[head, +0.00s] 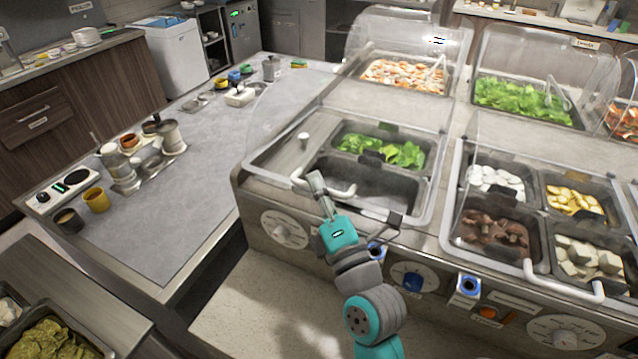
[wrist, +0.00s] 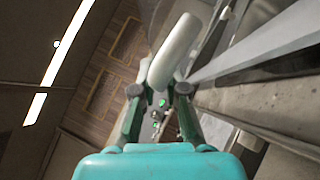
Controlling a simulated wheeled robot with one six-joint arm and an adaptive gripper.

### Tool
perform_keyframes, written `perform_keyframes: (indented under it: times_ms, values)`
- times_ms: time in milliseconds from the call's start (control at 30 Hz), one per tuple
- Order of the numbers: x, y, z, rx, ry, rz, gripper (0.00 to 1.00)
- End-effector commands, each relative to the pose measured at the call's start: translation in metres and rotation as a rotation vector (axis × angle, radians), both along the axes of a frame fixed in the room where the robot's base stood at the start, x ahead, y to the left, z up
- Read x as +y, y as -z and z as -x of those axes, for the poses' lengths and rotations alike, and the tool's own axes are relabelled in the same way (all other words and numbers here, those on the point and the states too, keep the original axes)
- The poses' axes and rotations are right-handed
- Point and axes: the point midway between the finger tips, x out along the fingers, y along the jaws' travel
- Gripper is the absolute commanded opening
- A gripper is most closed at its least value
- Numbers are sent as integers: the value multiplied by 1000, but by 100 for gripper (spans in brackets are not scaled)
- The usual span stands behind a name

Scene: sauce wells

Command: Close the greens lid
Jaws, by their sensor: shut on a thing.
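My gripper (head: 318,182) is shut on the pale bar handle (head: 343,191) of a clear lid over the front left well. In the wrist view the two fingers (wrist: 160,86) close around the same handle (wrist: 173,52), which runs at a slant between them. The clear lid (head: 290,128) is see-through and its edges are faint, so I cannot tell its exact angle. The handle shows above the well, behind its front rim. Leafy greens (head: 400,153) lie in a dark pan at the back of this well. The front pan (head: 375,188) looks empty.
A neighbouring well at right has a similar pale handle (head: 565,291) near its front edge. Domed clear covers (head: 410,40) stand over the back pans, one with lettuce (head: 525,98). A grey counter (head: 175,215) at left has open room. Dials and knobs (head: 413,280) line the front panel.

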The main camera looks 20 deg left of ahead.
Motion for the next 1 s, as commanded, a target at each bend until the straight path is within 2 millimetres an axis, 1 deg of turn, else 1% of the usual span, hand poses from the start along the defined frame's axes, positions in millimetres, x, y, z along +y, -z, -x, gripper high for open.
perform_keyframes:
  times_ms: [67,100,133,433,567,667,1000]
  values:
    - [0,-1,1,-1,-2,-1,0]
    - [0,-1,1,-1,-2,-1,17]
    - [0,-1,1,-1,-2,-1,24]
    - [0,-1,1,-1,-1,0,24]
    - [-4,1,4,-1,-1,0,24]
    - [-12,6,12,1,-1,0,24]
    - [-52,25,50,2,0,1,24]
